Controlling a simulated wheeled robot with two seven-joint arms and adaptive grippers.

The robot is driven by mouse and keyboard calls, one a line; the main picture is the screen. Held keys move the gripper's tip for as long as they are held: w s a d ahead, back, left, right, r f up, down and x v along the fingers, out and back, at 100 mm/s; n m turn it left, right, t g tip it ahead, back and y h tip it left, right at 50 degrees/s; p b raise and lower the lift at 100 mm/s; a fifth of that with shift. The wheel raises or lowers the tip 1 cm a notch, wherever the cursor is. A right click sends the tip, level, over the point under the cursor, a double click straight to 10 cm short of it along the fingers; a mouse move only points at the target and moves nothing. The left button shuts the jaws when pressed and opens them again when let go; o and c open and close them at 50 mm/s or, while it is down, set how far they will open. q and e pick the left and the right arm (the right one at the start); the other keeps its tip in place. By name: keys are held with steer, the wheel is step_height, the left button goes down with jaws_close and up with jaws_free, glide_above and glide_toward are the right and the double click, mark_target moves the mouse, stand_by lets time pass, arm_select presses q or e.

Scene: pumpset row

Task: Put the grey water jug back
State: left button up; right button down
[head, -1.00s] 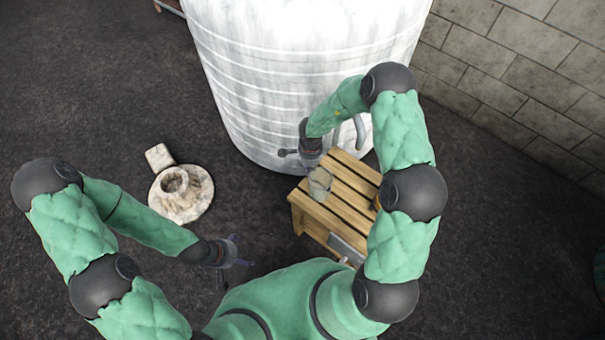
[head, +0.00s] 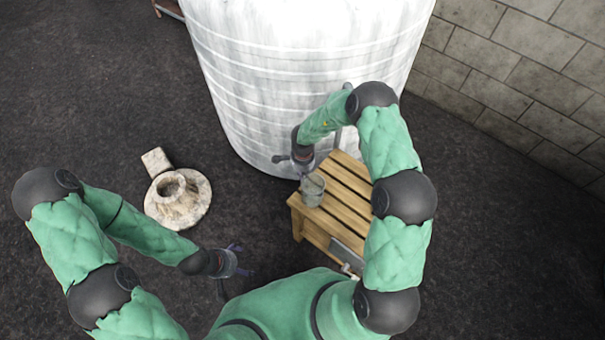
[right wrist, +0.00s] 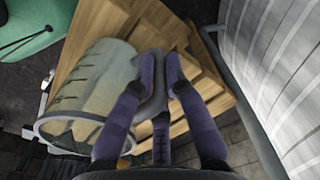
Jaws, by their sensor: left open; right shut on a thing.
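The grey water jug (head: 313,190) is over the left edge of the slatted wooden stand (head: 338,217). My right gripper (head: 305,169) is shut on it from the tank side. In the right wrist view the jug (right wrist: 90,90) is a dull grey-green vessel with its round rim toward the lower left. The fingers (right wrist: 160,68) close on a grey part at its side, which looks like the handle. I cannot tell whether its base touches the slats. My left gripper (head: 238,262) is open and empty, low to the left of the stand.
A large white ribbed tank (head: 290,80) stands right behind the stand and also fills the right side of the wrist view (right wrist: 285,70). A pale stone ring piece with a block (head: 178,199) lies on the dark floor at left. A block wall (head: 530,80) is at right.

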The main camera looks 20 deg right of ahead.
steer(key=c, duration=1.3)
jaws_free()
steer(key=shift+f, duration=0.1)
steer(key=shift+r, duration=0.25)
steer(key=r+p, duration=0.3)
steer(key=r, duration=0.3)
steer(key=r+p, duration=0.3)
steer(key=r, duration=0.2)
steer(key=shift+s+r, duration=0.2)
steer(key=shift+r, duration=0.2)
